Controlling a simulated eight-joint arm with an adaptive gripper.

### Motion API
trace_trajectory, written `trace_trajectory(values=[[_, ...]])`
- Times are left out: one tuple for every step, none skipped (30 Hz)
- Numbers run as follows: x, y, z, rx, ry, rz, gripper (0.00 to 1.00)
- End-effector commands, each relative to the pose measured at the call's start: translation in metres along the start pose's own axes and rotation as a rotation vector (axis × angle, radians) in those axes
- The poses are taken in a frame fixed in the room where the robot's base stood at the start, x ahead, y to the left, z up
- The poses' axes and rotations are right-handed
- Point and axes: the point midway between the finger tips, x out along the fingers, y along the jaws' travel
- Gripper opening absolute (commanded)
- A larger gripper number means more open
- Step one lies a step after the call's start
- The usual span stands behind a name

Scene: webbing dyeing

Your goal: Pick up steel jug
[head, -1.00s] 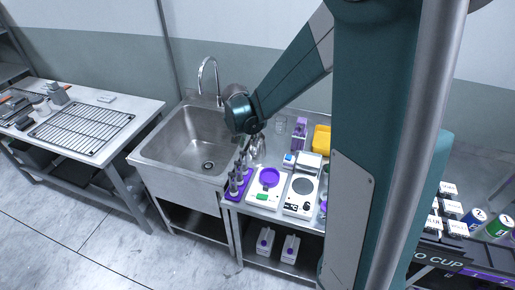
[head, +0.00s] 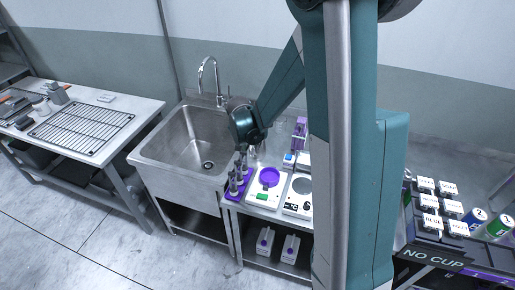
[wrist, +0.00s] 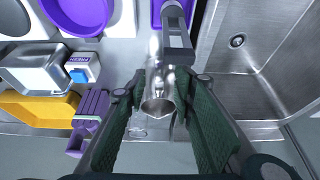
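The steel jug (wrist: 158,105) stands out in the wrist view as a shiny metal vessel with its open rim toward the camera. My gripper (wrist: 164,82) has its green-padded fingers spread on either side of it. Narrow gaps seem to show between the fingers and the jug; contact at the fingertips cannot be made out. In the head view my gripper (head: 251,147) is over the counter right of the sink, and the jug is mostly hidden there by my arm.
Purple-based upright tools (head: 236,182) stand close to the jug at the counter's left edge. A scale with a purple dish (head: 268,178), a yellow tray (wrist: 40,108) and a purple rack (wrist: 92,112) crowd the counter. The sink basin (head: 195,140) is empty.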

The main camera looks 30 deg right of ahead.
Motion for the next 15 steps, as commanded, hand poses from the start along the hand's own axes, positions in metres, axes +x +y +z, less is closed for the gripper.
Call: trace_trajectory(values=[[0.0004,0.0001,0.0001,0.000,0.000,0.000,0.26],[0.0004,0.0001,0.0001,0.000,0.000,0.000,0.26],[0.0004,0.0001,0.0001,0.000,0.000,0.000,0.26],[0.0004,0.0001,0.0001,0.000,0.000,0.000,0.26],[0.0003,0.0001,0.0002,0.000,0.000,0.000,0.26],[0.0003,0.0001,0.0002,0.000,0.000,0.000,0.26],[0.0003,0.0001,0.0002,0.000,0.000,0.000,0.26],[0.0003,0.0001,0.0002,0.000,0.000,0.000,0.26],[0.0003,0.0001,0.0002,0.000,0.000,0.000,0.26],[0.0005,0.0001,0.0002,0.000,0.000,0.000,0.26],[0.0008,0.0001,0.0002,0.000,0.000,0.000,0.26],[0.0015,0.0000,0.0002,0.000,0.000,0.000,0.26],[0.0022,0.0001,0.0002,0.000,0.000,0.000,0.26],[0.0031,0.0001,0.0003,0.000,0.000,0.000,0.26],[0.0047,0.0001,0.0004,0.000,0.000,0.000,0.26]])
